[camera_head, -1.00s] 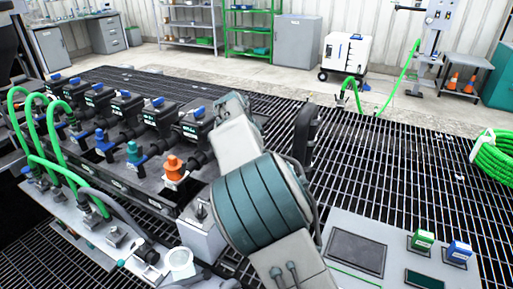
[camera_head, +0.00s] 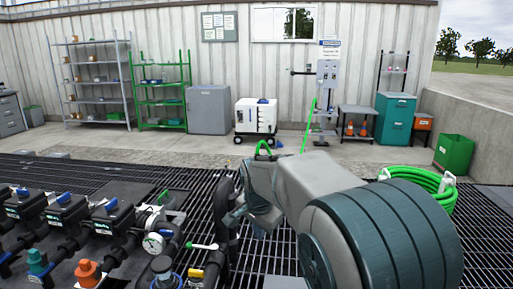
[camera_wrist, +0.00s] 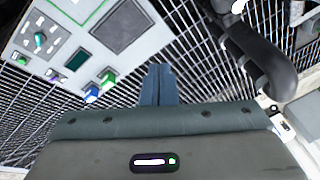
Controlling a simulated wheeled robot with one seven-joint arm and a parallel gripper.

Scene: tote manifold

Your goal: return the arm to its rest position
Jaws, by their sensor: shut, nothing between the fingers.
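My gripper (camera_wrist: 160,75) is in the wrist view, with its two blue-grey fingers together and nothing between them. It points down over the grating, beside a light grey control panel (camera_wrist: 75,22) with a dark screen and coloured buttons. In the head view my arm reaches in from the lower right with its large teal-banded joint near the camera. Its far end hangs near the picture's middle, above the grating and right of the valve manifold (camera_head: 62,212). The fingertips are small and hard to make out there.
The manifold has blue-handled valves, a gauge (camera_head: 153,243) and an orange cap (camera_head: 88,273). A black upright pipe (camera_head: 223,215) stands close to my arm's end. A coiled green hose (camera_head: 425,183) lies at right. Shelves, a grey cabinet (camera_head: 209,110) and a white wheeled unit (camera_head: 256,117) line the wall.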

